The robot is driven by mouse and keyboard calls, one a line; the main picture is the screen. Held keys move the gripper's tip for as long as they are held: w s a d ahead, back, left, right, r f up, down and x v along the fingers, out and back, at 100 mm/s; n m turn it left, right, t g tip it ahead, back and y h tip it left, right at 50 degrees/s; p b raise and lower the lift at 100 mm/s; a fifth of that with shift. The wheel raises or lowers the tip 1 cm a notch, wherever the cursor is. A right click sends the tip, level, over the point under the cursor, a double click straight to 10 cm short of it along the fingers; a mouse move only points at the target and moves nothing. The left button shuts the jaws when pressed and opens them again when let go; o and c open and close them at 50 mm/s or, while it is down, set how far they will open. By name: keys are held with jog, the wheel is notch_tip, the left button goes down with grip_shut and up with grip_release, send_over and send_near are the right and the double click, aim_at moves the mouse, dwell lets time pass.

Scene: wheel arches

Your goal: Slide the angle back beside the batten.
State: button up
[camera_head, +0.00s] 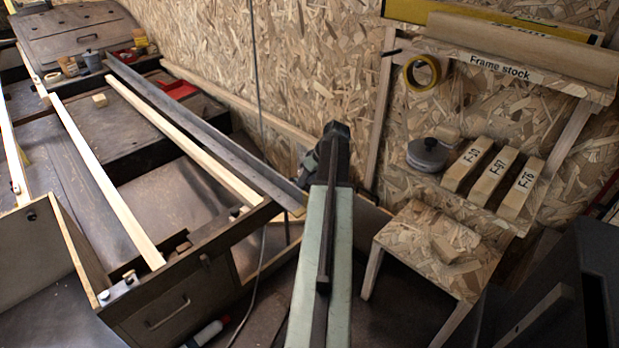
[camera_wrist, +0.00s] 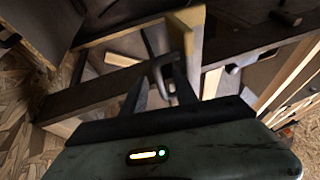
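The angle (camera_head: 200,128) is a long dark grey metal profile lying diagonally on the frame in the head view. Its near end, with a yellowish tip, overhangs the frame's near edge beside my arm. The batten (camera_head: 185,140) is a pale wooden strip left of the angle and roughly parallel, with a narrow gap between. The angle reaches farther toward me than the batten. My gripper (camera_wrist: 160,80) shows in the wrist view with its dark fingers apart; I see nothing clearly clamped between them. A yellowish upright piece stands just beyond the fingers. In the head view my arm hides the fingers.
Another pale strip (camera_head: 105,180) lies farther left. A small wood block (camera_head: 99,100), a red tray (camera_head: 176,88) and pots are on the frame. A chipboard wall stands behind. A stool (camera_head: 425,250) and a labelled shelf (camera_head: 500,68) are at right. A cable hangs beside the angle.

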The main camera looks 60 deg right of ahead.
jog(key=shift+w, duration=0.1)
jog(key=p+v, duration=0.7)
jog(key=shift+r, duration=0.4)
